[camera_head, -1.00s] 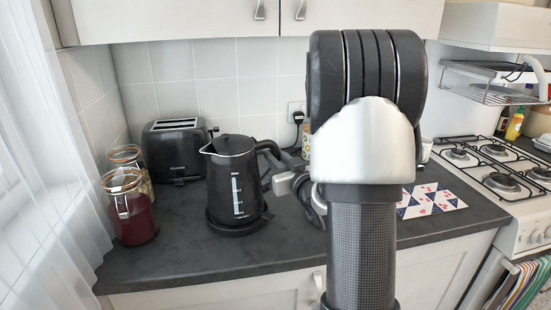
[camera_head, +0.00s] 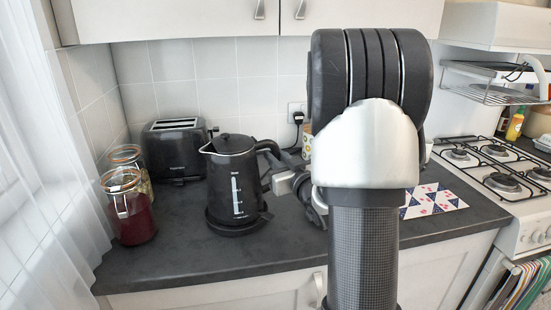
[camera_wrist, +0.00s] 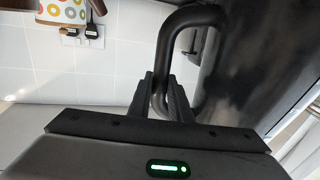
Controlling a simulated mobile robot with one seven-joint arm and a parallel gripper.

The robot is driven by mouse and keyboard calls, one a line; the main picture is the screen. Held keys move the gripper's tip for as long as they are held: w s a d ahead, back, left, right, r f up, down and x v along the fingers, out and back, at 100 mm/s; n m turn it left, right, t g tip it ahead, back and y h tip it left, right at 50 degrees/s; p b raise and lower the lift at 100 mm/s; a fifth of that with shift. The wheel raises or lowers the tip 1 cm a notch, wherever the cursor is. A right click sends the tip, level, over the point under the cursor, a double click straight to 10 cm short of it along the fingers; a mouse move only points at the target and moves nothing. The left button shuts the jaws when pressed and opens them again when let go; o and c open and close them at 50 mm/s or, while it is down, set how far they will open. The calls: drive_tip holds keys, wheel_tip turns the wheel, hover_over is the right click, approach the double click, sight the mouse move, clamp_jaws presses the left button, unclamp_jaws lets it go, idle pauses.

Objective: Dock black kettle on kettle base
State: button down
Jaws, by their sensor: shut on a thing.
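The black kettle (camera_head: 232,185) stands upright on the counter's left half, directly over the round black kettle base (camera_head: 238,229). Its bottom appears to rest on the base, but I cannot tell whether it is fully seated. My gripper (camera_wrist: 161,95) is shut on the kettle's handle (camera_wrist: 187,18) in the wrist view, with a finger on either side of the bar. In the head view my gripper reaches the handle from the right, and my arm hides much of it.
A black toaster (camera_head: 175,150) stands behind the kettle on the left. Two glass jars (camera_head: 128,208) stand at the left counter edge. A plug sits in the wall socket (camera_head: 296,110) behind. A patterned mat (camera_head: 433,200) and the gas hob (camera_head: 490,165) are at right.

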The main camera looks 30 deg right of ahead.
drive_tip(key=shift+f+b, duration=0.45)
drive_tip(key=shift+b, duration=0.25)
idle(0.6)
drive_tip(key=c, duration=1.9)
unclamp_jaws()
drive_tip(key=shift+c, duration=0.2)
drive_tip(key=shift+f, duration=0.3)
drive_tip(key=shift+s+a+r+b, duration=0.1)
drive_tip(key=shift+s+b, duration=0.35)
drive_tip(key=shift+s, duration=2.35)
drive_tip(key=shift+s+a+r+b, duration=0.1)
drive_tip(key=shift+s+b, duration=0.3)
drive_tip(key=shift+s, duration=2.35)
